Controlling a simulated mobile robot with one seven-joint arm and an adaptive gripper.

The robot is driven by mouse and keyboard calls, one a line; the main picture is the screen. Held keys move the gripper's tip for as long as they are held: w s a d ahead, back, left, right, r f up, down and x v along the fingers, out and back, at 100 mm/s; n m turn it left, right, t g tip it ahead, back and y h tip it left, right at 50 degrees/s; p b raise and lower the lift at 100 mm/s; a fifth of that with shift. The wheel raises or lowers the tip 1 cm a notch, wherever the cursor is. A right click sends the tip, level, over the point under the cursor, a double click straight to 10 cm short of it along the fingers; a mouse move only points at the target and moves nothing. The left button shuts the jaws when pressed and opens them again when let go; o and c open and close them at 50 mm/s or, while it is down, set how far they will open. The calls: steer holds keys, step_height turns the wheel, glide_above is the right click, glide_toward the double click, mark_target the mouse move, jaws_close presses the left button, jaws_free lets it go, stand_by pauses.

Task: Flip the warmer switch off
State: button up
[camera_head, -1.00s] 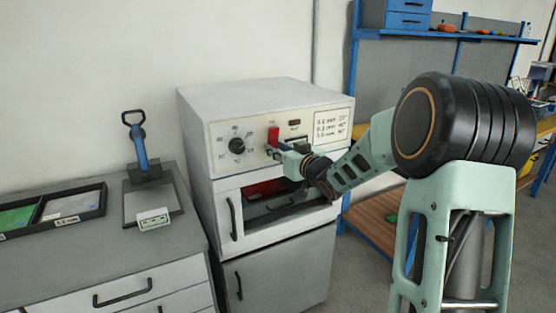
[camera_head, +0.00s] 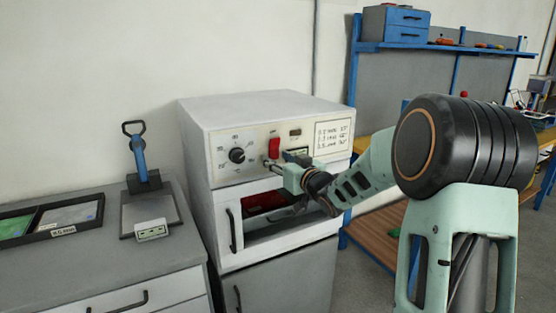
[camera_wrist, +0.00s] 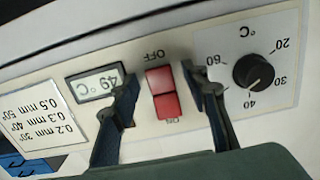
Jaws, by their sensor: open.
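The warmer is a white cabinet (camera_head: 265,106) with a control panel. Its red rocker switch (camera_head: 274,147) is on the panel, right of the dial. In the wrist view, which is upside down, the red switch (camera_wrist: 162,92) lies between my gripper's fingers (camera_wrist: 165,95), with OFF printed at its upper end and ON at its lower end. I cannot tell for sure which half is pressed in. My gripper (camera_head: 272,164) is open and empty in front of the panel, its tips just below the switch in the head view. Contact with the panel cannot be told.
A black dial (camera_head: 237,155), a temperature display (camera_wrist: 96,83) and a settings label (camera_head: 333,136) share the panel. Below is an opening with something red (camera_head: 264,201) inside. A blue-handled press (camera_head: 142,165) and a black tray (camera_head: 53,219) stand on the grey counter at left.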

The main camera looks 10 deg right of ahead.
steer(key=shift+r, duration=0.1)
steer(key=p, duration=0.3)
steer(key=shift+d+r+g, duration=0.1)
steer(key=shift+r+g, duration=0.2)
steer(key=shift+g, duration=0.1)
steer(key=p, duration=0.3)
steer(key=shift+s+r+g+h, duration=0.15)
steer(key=shift+g+h, duration=0.15)
steer(key=shift+g, duration=0.1)
steer(key=g+p, duration=0.1)
steer(key=p, duration=0.5)
steer(key=shift+s+r+g+h, duration=0.15)
steer(key=shift+r+g+h, duration=0.15)
steer(key=shift+g, duration=0.1)
